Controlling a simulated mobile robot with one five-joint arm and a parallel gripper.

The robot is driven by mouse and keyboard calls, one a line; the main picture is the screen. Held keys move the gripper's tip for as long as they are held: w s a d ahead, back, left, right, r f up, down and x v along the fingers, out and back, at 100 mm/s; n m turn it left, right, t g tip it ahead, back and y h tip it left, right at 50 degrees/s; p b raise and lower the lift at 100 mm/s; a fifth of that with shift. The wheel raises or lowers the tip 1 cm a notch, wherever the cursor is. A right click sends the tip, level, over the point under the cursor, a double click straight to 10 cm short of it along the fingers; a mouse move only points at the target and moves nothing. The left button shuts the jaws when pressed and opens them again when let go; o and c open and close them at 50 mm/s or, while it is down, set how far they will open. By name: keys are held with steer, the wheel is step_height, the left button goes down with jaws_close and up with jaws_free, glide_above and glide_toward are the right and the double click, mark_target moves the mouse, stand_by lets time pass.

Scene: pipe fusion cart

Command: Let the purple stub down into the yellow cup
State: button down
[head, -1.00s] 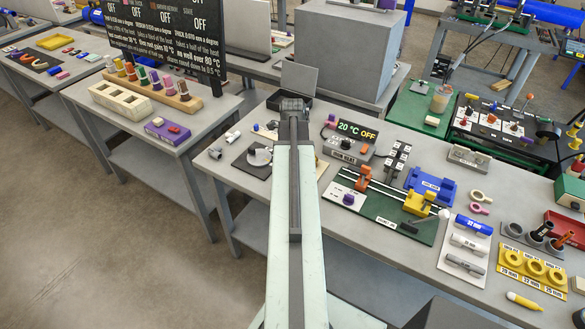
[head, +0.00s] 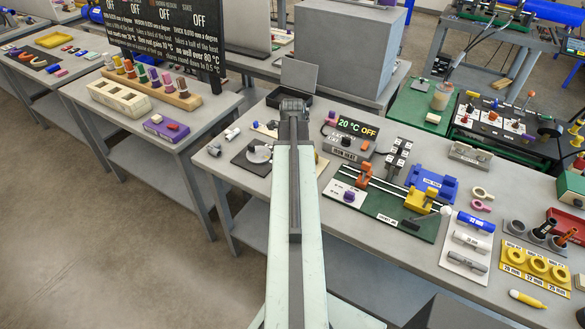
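My arm stretches away from me over the bench, and its far end (head: 292,106) hides my gripper. I cannot see the fingers or anything between them. No purple stub can be made out for certain. A small purple piece (head: 349,197) is on the white plate at the left end of the green rail fixture. Another small purple piece (head: 331,120) is beside the heater box. A yellow holder (head: 535,267) with several round yellow cups is at the right of the bench, far from my arm's end. The cups' insides are too small to judge.
The heater box (head: 348,147) reads 20 °C OFF, right of my arm's end. A dark open box (head: 290,98) and a large grey block (head: 350,45) stand behind it. Blue, white and grey pipes lie on a white board (head: 462,258). A wooden spool rack (head: 152,86) is on the left table.

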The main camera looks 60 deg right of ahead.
steer(key=shift+f+b, duration=1.8)
steer(key=shift+f, duration=0.05)
stand_by(0.4)
steer(key=c, duration=1.2)
jaws_free()
steer(key=shift+o, duration=0.2)
steer(key=shift+r, duration=0.2)
step_height(320, 180, up, 8)
steer(key=p, duration=0.8)
steer(key=shift+f, duration=0.25)
